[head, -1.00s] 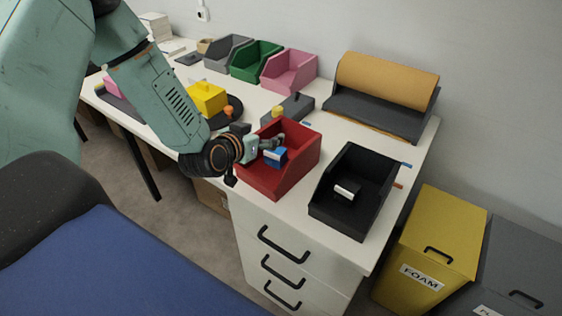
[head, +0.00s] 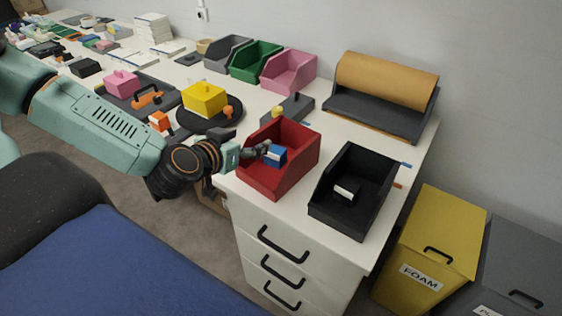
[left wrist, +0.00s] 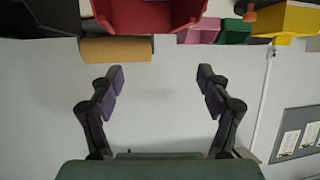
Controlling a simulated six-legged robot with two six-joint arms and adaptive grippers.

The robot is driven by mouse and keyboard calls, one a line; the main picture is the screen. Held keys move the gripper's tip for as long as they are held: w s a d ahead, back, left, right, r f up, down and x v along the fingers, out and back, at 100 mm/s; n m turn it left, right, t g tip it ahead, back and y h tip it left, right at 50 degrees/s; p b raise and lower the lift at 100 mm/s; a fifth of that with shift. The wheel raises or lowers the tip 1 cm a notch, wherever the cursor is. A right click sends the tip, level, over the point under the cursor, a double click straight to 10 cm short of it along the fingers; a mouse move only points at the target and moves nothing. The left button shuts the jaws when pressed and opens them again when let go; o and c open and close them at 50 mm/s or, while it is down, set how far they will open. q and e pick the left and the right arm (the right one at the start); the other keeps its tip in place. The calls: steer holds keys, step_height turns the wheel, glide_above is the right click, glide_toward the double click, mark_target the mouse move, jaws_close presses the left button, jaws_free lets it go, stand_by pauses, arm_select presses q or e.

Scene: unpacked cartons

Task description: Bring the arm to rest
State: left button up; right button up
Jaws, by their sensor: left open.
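My left gripper (head: 263,150) is at the left wall of the red bin (head: 299,170), with its fingers pointing right toward a blue and white block (head: 276,154) inside the bin. In the left wrist view my left gripper (left wrist: 161,78) is open, with its two fingers wide apart and nothing between them. The red bin also shows there at the top edge (left wrist: 150,15), inverted. In the head view I cannot tell whether the fingers touch the bin. My right gripper is not in view.
A black bin (head: 335,212) with a white-faced piece stands right of the red one. A yellow box (head: 204,98) on a dark round plate and a pink block (head: 122,83) lie behind my arm. A blue surface (head: 120,265) is in front.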

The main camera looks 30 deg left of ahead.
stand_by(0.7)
arm_select(q)
steer(key=x, duration=1)
steer(key=shift+w, duration=0.2)
stand_by(0.4)
steer(key=shift+s+d+r, duration=0.1)
steer(key=shift+s, duration=0.1)
